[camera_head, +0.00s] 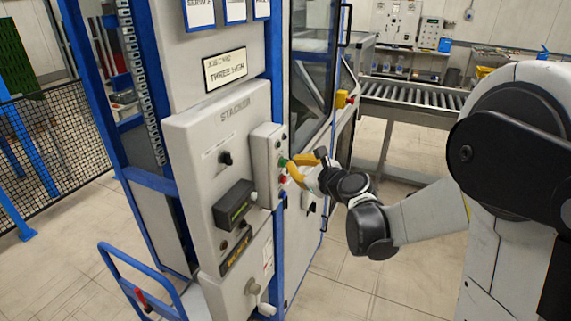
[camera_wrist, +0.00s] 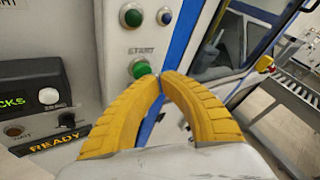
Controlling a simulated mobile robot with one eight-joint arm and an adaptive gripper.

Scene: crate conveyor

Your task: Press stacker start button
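The grey stacker panel (camera_head: 215,165) stands left of my arm in the head view, with a small grey button box (camera_head: 262,150) on its right side. In the wrist view a green button (camera_wrist: 141,68) sits under a START label (camera_wrist: 141,51); it also shows in the head view (camera_head: 283,162). My gripper (camera_wrist: 162,78) has two yellow curved fingers with their tips brought together, holding nothing. The tips are close to the START button, slightly below and right of it in the wrist view. Contact cannot be told. The left fingertip overlaps the button's lower edge.
Green and blue round lamps (camera_wrist: 149,17) sit above START. A red button (camera_head: 283,179) is below the green one in the head view. A black READY display (camera_wrist: 48,146) is lower left. A roller conveyor (camera_head: 415,97) and glazed door (camera_head: 312,75) stand behind.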

